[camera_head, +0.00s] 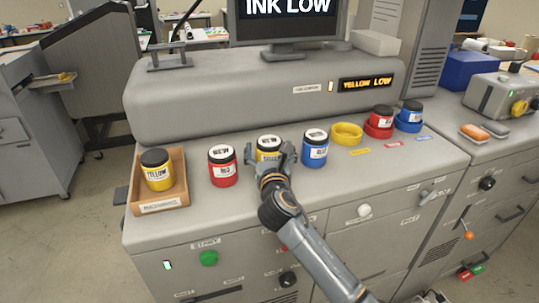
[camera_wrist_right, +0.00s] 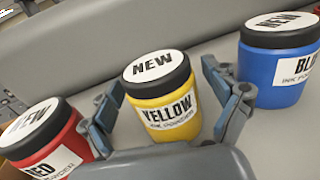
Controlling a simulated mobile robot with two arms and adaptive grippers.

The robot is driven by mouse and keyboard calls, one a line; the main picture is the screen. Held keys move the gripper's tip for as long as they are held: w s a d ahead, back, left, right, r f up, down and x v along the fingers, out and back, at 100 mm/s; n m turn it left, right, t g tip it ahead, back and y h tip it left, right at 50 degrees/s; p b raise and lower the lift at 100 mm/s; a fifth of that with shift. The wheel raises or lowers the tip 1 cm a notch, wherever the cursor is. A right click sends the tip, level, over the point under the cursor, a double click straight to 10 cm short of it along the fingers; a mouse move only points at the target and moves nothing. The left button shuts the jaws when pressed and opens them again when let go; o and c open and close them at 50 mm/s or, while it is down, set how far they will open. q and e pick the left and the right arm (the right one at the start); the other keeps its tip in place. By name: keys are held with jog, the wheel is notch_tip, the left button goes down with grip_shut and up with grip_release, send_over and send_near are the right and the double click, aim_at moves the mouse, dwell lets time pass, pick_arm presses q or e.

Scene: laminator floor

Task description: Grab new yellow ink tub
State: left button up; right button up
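The new yellow ink tub (camera_head: 268,143) stands upright on the grey machine top, with a black lid marked NEW. In the right wrist view the yellow tub (camera_wrist_right: 163,100) sits between the two fingers. My right gripper (camera_head: 272,157) is at the tub's front. It also shows in the right wrist view (camera_wrist_right: 168,112), with its fingers spread either side of the tub and gaps visible. My left gripper is not in view. Another yellow tub (camera_head: 157,170) stands in a wooden tray (camera_head: 176,192) at the left.
A new red tub (camera_head: 222,166) stands close on the left, and a new blue tub (camera_head: 315,149) on the right. An empty yellow ring (camera_head: 347,134) sits farther right, beside red (camera_head: 380,122) and blue (camera_head: 409,116) tubs in rings. A screen (camera_head: 290,20) reads INK LOW.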

jog(key=c, duration=1.1)
jog(key=shift+c, duration=0.5)
jog(key=shift+r, duration=0.15)
